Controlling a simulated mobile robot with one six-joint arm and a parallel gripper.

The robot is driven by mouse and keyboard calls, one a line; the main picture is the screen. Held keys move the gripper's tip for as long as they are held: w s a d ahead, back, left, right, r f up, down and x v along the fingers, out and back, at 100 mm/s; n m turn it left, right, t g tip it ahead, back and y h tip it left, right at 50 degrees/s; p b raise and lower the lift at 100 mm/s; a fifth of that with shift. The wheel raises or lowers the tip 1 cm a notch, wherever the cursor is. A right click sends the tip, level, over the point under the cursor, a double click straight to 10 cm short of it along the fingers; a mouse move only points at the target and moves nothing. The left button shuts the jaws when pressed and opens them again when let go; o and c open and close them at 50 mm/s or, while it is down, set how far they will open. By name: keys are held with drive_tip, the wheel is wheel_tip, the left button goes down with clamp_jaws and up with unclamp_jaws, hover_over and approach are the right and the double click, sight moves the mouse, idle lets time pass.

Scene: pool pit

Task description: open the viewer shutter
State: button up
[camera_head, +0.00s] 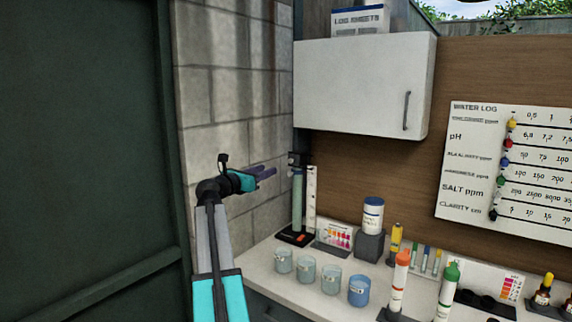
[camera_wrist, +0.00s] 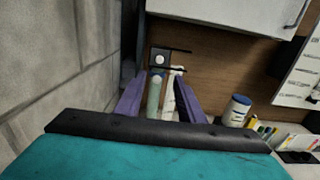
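The viewer (camera_head: 298,205) is a tall pale-green tube on a black base at the back left of the counter, with a white scale strip beside it. A black head piece (camera_head: 297,159) sits at its top. In the wrist view the black head (camera_wrist: 160,60) shows a round pale knob and thin black bars reaching right, with the green tube (camera_wrist: 155,98) below. Which part is the shutter I cannot tell for certain. My gripper (camera_head: 268,172) is left of the viewer, near its top height. In the wrist view its purple fingers (camera_wrist: 160,92) are apart with nothing held between them; the viewer shows beyond them.
A block wall (camera_head: 235,110) is close on the left. A white cabinet (camera_head: 362,85) hangs above right. Several cups (camera_head: 306,270) stand along the counter front. A white jar (camera_head: 373,216) on a grey block and a colour card (camera_head: 338,236) are right of the viewer.

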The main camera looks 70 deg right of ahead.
sight(290, 161)
drive_tip(key=shift+d, duration=0.1)
drive_tip(key=shift+p+x, duration=1.2)
drive_tip(key=shift+x, duration=5.55)
clamp_jaws()
